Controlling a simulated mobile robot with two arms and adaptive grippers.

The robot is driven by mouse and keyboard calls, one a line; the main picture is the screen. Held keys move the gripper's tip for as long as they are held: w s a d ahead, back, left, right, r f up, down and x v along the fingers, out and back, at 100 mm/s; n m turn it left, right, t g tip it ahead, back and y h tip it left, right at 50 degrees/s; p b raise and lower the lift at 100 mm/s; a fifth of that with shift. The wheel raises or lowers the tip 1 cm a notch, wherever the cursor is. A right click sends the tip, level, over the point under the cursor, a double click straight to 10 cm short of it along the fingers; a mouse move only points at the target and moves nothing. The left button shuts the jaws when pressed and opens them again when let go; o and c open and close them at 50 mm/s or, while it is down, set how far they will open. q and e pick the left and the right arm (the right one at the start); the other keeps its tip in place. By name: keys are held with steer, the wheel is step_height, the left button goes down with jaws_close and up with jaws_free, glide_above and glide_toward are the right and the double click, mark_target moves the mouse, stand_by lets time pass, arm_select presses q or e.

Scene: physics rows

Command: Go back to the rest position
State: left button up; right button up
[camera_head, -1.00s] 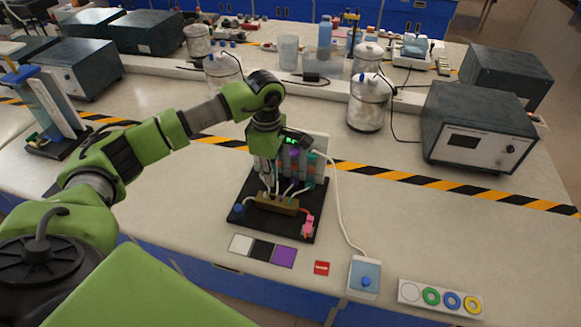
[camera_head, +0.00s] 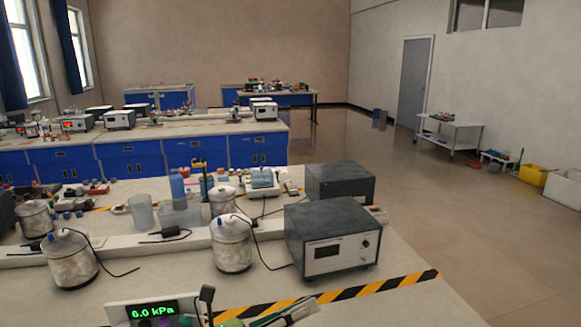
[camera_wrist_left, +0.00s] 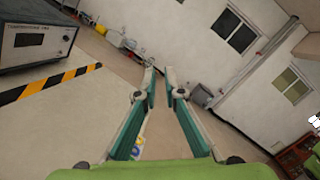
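My left gripper (camera_head: 292,310) shows at the bottom edge of the head view, low over the bench and pointing right. Most of its arm is out of frame. In the left wrist view my left gripper (camera_wrist_left: 161,82) has its two teal-lined fingers apart, with floor visible between the tips and nothing held. A pressure display (camera_head: 153,312) reading 0.0 kPa stands just left of the gripper in the head view. The apparatus below it is mostly cut off. My right gripper is not in view.
A grey instrument box (camera_head: 332,239) stands on the bench (camera_head: 400,311) behind the gripper, with a black-and-yellow stripe (camera_head: 385,289) in front. Open floor (camera_head: 470,230) lies right of the bench.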

arm_select(q)
steer(key=w+a+n+t+y, duration=0.4)
steer(key=a+n+t+y, duration=0.8)
steer(key=n, duration=0.9)
steer(key=s+a+f+n+g+y, duration=0.35)
steer(key=a+f+n, duration=0.25)
steer(key=f, duration=0.2)
steer(key=s+a+f+n+g+y, duration=0.3)
steer(key=s+a+f+n+g, duration=0.15)
steer(key=f+n, duration=0.35)
steer(key=s+f+n+g, duration=0.1)
steer(key=s+f+g, duration=0.25)
steer(key=s, duration=0.35)
steer(key=s+f+n+g+h, duration=0.1)
steer(key=s+f+n+g, duration=0.15)
steer(key=s+f, duration=0.35)
steer(key=s+f+n+g, duration=0.1)
steer(key=s+f+g, duration=0.2)
steer(key=s, duration=0.5)
step_height(320, 180, down, 27)
steer(key=s+g, duration=0.1)
steer(key=s, duration=0.1)
steer(key=s+a+f+m+g, duration=0.1)
steer(key=s+a+f, duration=0.2)
steer(key=s+f, duration=1.2)
steer(key=shift+s+f+g, duration=0.2)
steer(key=shift+s+g, duration=0.1)
steer(key=shift+s, duration=0.4)
